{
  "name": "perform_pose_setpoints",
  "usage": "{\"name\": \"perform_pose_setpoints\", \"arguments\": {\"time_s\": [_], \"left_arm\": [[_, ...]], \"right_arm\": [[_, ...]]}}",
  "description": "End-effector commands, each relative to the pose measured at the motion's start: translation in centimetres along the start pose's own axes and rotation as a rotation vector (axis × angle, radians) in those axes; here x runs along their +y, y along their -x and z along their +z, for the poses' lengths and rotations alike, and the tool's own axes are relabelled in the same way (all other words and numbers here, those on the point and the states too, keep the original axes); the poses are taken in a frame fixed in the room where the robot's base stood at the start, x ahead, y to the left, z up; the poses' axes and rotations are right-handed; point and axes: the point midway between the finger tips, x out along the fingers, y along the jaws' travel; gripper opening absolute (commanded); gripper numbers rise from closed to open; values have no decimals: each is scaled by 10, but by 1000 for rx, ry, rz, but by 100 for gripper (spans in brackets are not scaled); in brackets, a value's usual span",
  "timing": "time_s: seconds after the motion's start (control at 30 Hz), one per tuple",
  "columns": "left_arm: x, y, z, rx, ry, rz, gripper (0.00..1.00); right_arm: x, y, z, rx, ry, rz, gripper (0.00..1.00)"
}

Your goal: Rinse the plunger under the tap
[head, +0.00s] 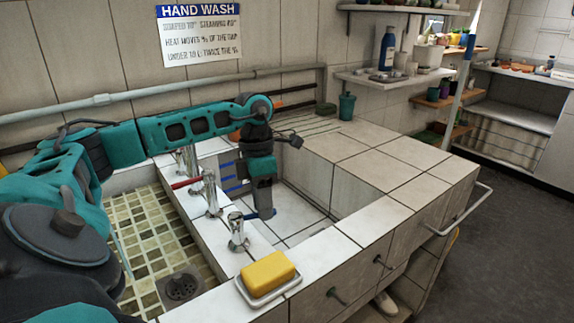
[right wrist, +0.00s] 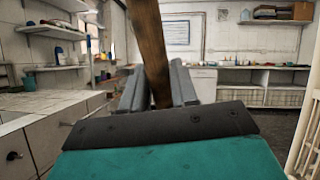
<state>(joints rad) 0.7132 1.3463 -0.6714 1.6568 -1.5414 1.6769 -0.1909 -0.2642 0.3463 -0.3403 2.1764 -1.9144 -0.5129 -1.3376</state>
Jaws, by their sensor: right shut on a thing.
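In the right wrist view, my right gripper (right wrist: 158,88) is shut around a brown wooden stick (right wrist: 149,45), which looks like the plunger's handle. The plunger's cup is not visible, and this gripper is not in the head view. In the head view, chrome taps stand on the tiled divider: one near (head: 237,232), one further back (head: 211,192), and another partly behind my left arm. My left gripper (head: 262,210) points down over the white-tiled basin (head: 310,205), right of the taps. Its fingers are too small and dark to show whether they are open.
A mosaic-tiled basin with a drain (head: 182,287) is at left. A tiled counter (head: 395,165) and a metal rail (head: 470,215) are at right. Open floor lies beyond.

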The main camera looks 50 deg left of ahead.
Motion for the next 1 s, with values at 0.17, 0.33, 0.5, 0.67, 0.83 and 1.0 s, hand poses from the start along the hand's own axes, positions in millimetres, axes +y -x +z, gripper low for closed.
{"name": "perform_pose_setpoints", "arguments": {"time_s": [0.17, 0.33, 0.5, 0.67, 0.83, 1.0], "left_arm": [[0, 0, 0, 0, 1, 0, 40], [0, 4, 0, -1, 1, 1, 40], [0, 29, 1, -4, 1, 2, 40], [0, 65, 1, -6, 1, 2, 40], [0, 98, 1, -5, 0, 0, 40], [0, 116, 1, -2, 1, 0, 40]], "right_arm": [[0, 0, 1, -3, 1, -2, 0], [-1, -1, 2, -3, 1, -1, 0], [-1, -3, 6, -3, 1, -1, 0], [-2, -6, 12, -3, 1, -1, 0], [-3, -9, 18, -3, 1, -1, 0], [-4, -11, 21, -3, 1, -1, 0]]}}
